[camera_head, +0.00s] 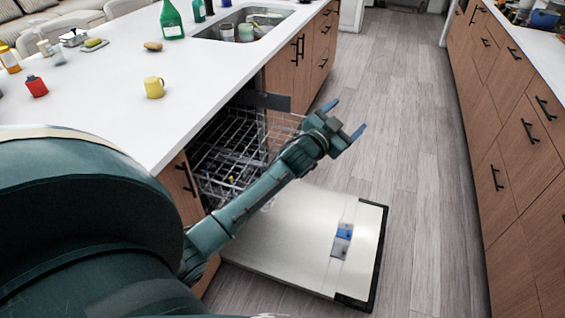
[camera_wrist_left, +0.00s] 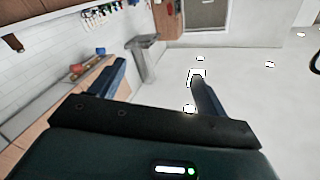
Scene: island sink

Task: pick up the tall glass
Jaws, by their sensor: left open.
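I cannot make out a tall glass for certain in either view. Small cups (camera_head: 246,33) stand in the sink, but none is clearly a tall glass. My left gripper (camera_head: 345,118) is open and empty. It hangs over the floor side of the open dishwasher, apart from the counter and everything on it. In the left wrist view, its two fingers (camera_wrist_left: 157,72) are spread with nothing between them, and the camera looks toward the walls and ceiling. My right gripper is not in view.
The dishwasher door (camera_head: 290,238) lies open and low, with its wire rack (camera_head: 230,150) behind it. The white island counter (camera_head: 110,120) holds a yellow mug (camera_head: 154,88), a red container (camera_head: 36,87) and a green bottle (camera_head: 171,22). The wooden floor (camera_head: 405,150) is clear.

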